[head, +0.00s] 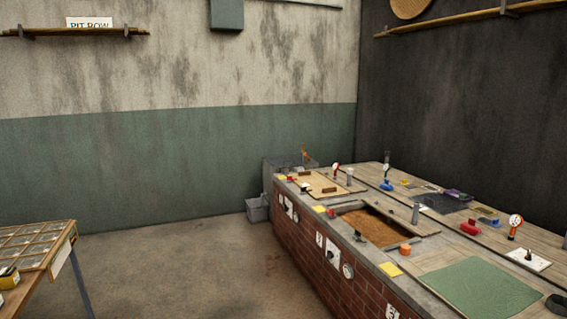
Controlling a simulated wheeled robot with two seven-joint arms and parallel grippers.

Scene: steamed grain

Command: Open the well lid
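A long brick bench (308,250) runs along the right side. Which part the task calls the well lid is not marked clearly. A flat light-wood panel with two darker wooden bars (320,184) lies on the far end of the bench and looks like a closed lid. Nearer, a rectangular opening (378,229) shows brown, grain-like material inside, with no cover over it. Nearest, a green cloth or mat (480,289) lies flat on the bench top; what is under it is hidden. Neither of my grippers is in view.
Gauges, yellow cards, a red item (470,228) and other small objects crowd the bench top. A table with a compartmented tray (35,240) stands at left. A grey bin (257,209) sits by the bench's far end. The floor (190,265) between is clear.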

